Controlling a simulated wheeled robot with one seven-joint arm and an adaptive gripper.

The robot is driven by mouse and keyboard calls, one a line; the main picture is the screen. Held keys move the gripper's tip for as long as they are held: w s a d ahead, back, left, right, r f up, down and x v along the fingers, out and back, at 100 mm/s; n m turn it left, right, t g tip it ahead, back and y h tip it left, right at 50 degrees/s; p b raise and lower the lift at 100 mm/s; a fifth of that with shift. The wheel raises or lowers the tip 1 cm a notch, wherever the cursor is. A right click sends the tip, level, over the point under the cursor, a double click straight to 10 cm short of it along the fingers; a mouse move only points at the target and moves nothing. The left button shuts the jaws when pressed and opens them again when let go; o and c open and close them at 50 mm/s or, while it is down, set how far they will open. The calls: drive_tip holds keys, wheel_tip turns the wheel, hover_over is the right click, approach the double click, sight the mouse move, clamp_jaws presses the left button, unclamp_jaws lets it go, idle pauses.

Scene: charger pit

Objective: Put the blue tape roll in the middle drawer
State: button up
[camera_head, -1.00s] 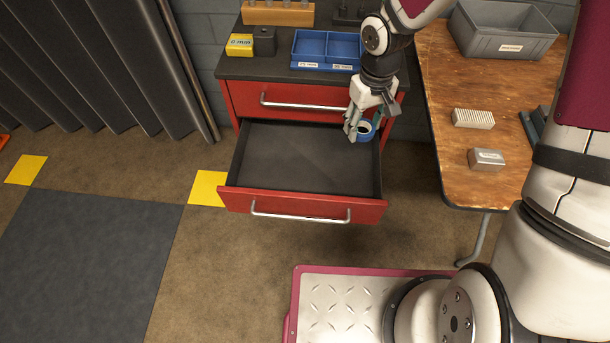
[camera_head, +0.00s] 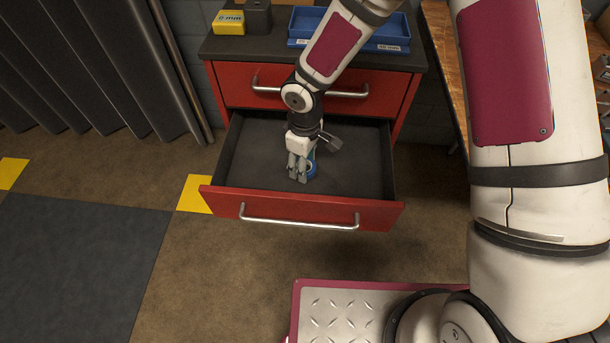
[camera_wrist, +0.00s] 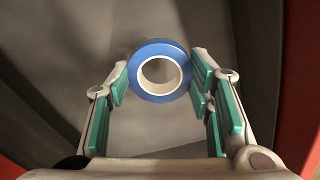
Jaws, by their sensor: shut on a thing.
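The blue tape roll (camera_wrist: 160,90) has a white core and sits between the two green-padded fingers of my gripper (camera_wrist: 160,85) in the wrist view. My gripper (camera_head: 302,172) is shut on it. In the head view the roll (camera_head: 311,170) shows partly behind the fingers. Gripper and roll are over or inside the open drawer of the red cabinet, near the middle of its width; I cannot tell whether the roll touches the drawer floor. The open drawer (camera_head: 300,209) is pulled well out, with a red front and dark empty inside. A shut drawer (camera_head: 240,85) lies above it.
The cabinet top (camera_head: 270,45) carries a yellow box (camera_head: 229,22), a dark grey block (camera_head: 258,16) and a blue divided tray (camera_head: 385,35). A wooden table (camera_head: 447,70) stands at the right, partly hidden by my arm. Floor in front of the drawer is clear.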

drive_tip(key=shift+f+b, duration=0.85)
drive_tip(key=shift+f, duration=2.15)
drive_tip(key=shift+f, duration=0.2)
drive_tip(key=o, duration=1)
drive_tip(key=shift+r, duration=0.15)
wheel_tip(320, 180, up, 12)
drive_tip(key=p, duration=0.3)
drive_tip(key=shift+p, duration=0.35)
